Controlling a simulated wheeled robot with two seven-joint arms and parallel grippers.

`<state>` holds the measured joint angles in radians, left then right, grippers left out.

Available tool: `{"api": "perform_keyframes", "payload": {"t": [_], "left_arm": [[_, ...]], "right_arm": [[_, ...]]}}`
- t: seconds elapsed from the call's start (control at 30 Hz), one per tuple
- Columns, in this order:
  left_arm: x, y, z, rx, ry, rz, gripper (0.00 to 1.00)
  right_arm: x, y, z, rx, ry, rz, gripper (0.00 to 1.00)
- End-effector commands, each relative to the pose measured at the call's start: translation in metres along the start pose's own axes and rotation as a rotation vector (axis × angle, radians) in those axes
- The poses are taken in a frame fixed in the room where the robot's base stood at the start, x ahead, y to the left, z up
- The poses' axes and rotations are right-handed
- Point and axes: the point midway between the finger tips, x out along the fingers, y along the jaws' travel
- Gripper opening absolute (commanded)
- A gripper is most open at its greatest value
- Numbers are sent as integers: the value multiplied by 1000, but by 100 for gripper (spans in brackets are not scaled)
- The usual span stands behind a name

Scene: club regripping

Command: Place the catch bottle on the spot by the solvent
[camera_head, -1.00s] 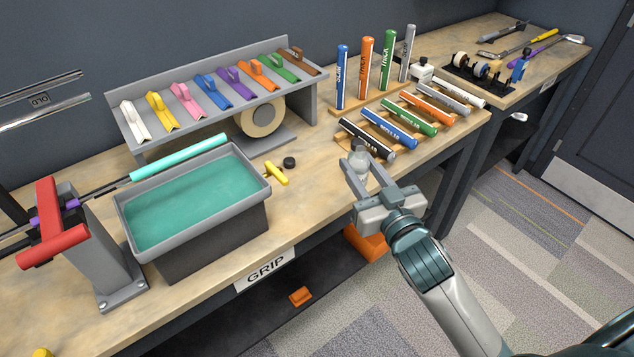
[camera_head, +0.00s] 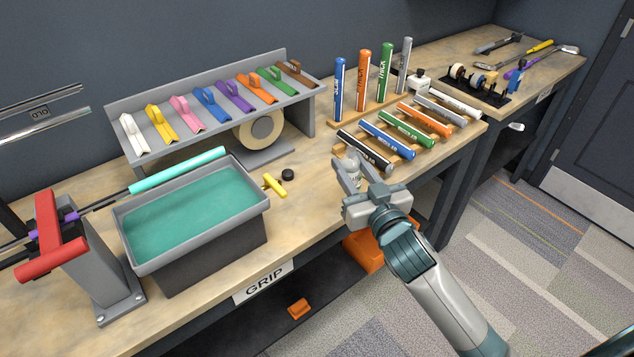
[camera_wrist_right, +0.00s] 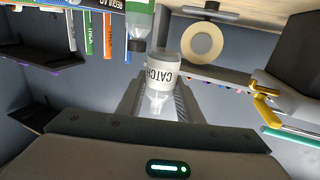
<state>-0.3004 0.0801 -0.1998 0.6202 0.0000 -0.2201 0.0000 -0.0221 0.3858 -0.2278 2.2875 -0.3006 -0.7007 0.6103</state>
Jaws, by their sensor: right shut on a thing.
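The catch bottle (camera_head: 353,168) is small and clear, with a white label. In the right wrist view the bottle (camera_wrist_right: 164,75) shows the letters "CATCH" and sits between my fingers. My right gripper (camera_head: 350,177) is shut on it, at the front of the bench before the black grip tube. I cannot tell whether the bottle's base touches the bench. A green-and-white bottle-like thing with a dark end (camera_wrist_right: 139,22) shows behind it in the wrist view; I cannot tell whether it is the solvent. The target spot is not clearly visible. My left gripper is out of view.
Lying grip tubes (camera_head: 388,139) and standing tubes (camera_head: 363,82) are close behind the gripper. A white black-capped bottle (camera_head: 419,81) stands beyond.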

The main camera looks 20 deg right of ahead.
Motion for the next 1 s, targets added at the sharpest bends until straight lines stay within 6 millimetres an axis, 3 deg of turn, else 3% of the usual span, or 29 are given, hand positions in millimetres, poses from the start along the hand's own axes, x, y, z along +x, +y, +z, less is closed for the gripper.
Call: {"api": "perform_keyframes", "payload": {"t": [0.3,0.5,1.0], "left_arm": [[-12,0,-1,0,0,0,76],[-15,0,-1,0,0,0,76],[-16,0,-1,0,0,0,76]], "right_arm": [[48,-33,33,2,-2,1,11],[68,-47,48,0,0,1,11],[72,-50,55,0,-1,0,11]]}}
